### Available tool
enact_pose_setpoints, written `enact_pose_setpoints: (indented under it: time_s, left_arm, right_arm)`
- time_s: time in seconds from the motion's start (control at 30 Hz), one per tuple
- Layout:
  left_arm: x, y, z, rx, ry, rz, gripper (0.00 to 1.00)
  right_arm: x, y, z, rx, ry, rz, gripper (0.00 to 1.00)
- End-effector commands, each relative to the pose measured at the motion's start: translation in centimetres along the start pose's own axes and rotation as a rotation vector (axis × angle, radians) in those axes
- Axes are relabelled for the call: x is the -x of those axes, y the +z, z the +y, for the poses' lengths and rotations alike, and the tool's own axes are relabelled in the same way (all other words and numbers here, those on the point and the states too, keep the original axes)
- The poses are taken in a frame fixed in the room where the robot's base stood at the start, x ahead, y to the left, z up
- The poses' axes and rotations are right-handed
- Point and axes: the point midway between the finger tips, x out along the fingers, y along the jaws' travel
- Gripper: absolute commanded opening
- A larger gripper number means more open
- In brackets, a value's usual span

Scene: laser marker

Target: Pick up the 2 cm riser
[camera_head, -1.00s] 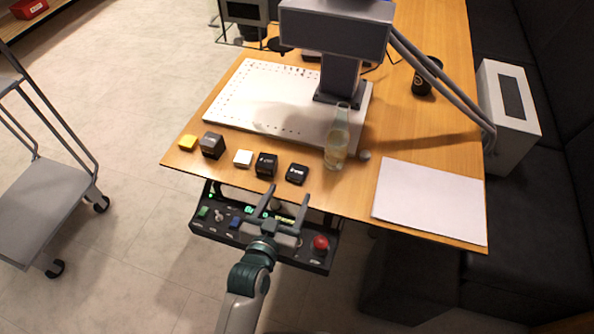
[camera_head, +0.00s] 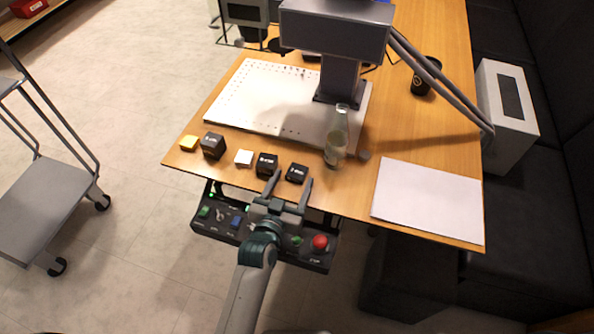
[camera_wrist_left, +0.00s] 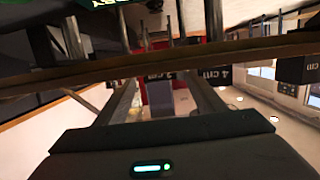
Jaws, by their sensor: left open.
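The 2 cm riser (camera_head: 297,173) is the low black block with white lettering at the right end of the block row, near the table's front edge. It also shows in the left wrist view (camera_wrist_left: 156,76), partly hidden, with its label only partly readable. My left gripper (camera_head: 289,181) is open and empty. Its two fingers point at the table edge, their tips just in front of the riser and the gap a little left of centre on it. I cannot tell the height of the tips against the riser. My right gripper is not in view.
A glass bottle (camera_head: 337,145) stands behind right. A control panel (camera_head: 318,256) with a red button lies below the gripper.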

Motion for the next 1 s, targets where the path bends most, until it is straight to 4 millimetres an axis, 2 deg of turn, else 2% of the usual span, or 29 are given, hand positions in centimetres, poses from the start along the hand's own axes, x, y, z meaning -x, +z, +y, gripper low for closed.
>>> enact_pose_setpoints:
  time_s: [0.1, 0.2, 0.67, 0.87, 0.9, 1.0]
  left_arm:
    - [-1.3, -0.1, 0.1, 0.002, 0.0, 0.0, 0.63]
    - [-1.7, -0.1, 0.1, 0.002, 0.0, 0.0, 0.63]
    - [-1.8, 0.0, 0.1, 0.001, 0.0, 0.0, 0.63]
    - [-1.8, 0.0, 0.1, 0.001, 0.0, 0.0, 0.18]
    - [-1.8, 0.0, 0.1, 0.001, 0.0, 0.0, 0.15]
    - [-1.8, -0.1, 0.1, 0.001, 0.0, 0.001, 0.15]
  right_arm:
    - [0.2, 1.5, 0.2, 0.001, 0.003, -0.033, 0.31]
    - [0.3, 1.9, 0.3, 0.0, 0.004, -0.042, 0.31]
    - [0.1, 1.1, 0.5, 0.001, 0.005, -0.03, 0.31]
    - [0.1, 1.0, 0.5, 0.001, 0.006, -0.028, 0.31]
    - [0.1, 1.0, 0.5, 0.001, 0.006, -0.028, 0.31]
    - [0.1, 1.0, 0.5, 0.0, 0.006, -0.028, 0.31]
